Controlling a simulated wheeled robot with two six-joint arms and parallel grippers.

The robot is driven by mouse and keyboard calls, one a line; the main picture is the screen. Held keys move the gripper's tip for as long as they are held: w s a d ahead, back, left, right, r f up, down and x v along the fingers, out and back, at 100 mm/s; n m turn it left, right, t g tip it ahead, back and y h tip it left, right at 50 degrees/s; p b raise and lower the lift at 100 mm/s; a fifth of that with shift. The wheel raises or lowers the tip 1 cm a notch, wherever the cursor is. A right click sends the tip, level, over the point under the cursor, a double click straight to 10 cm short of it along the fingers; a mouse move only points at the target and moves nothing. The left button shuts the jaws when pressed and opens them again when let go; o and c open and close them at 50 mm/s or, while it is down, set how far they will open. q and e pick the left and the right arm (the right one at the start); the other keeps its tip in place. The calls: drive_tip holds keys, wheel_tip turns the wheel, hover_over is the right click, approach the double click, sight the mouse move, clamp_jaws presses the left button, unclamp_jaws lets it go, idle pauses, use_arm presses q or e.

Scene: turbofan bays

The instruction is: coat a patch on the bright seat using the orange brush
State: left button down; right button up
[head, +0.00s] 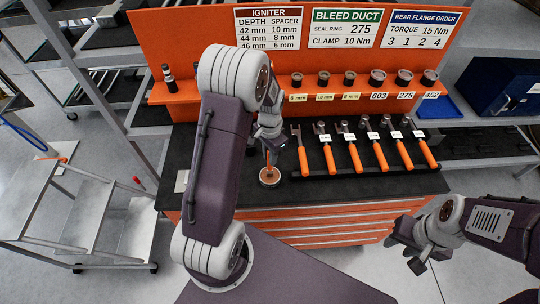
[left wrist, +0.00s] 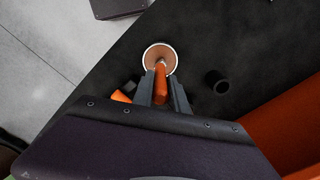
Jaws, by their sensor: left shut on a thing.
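My left gripper (head: 268,140) points down over the dark bench top and is shut on the orange brush (left wrist: 161,82). The brush is upright, and its lower end is over a round pale-rimmed piece with a brown face (head: 269,178), which also shows in the left wrist view (left wrist: 152,53). I cannot tell whether the brush tip touches it, or whether this piece is a pot or the bright seat. No other thing is clearly the bright seat. My right gripper (head: 425,255) is empty, off the bench at the lower right; its finger gap is unclear.
Several orange-handled tools (head: 354,155) lie in a row on the bench to the right. Several labelled cups (head: 350,78) stand on the orange shelf behind. A dark short cylinder (left wrist: 217,82) is near the brush. A blue box (head: 500,85) is at right, a cart (head: 90,220) at left.

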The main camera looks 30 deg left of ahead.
idle(0.3)
use_arm(q)
wheel_tip(320, 180, up, 7)
drive_tip(key=p, duration=0.6)
drive_tip(key=shift+f, duration=0.1)
idle(0.6)
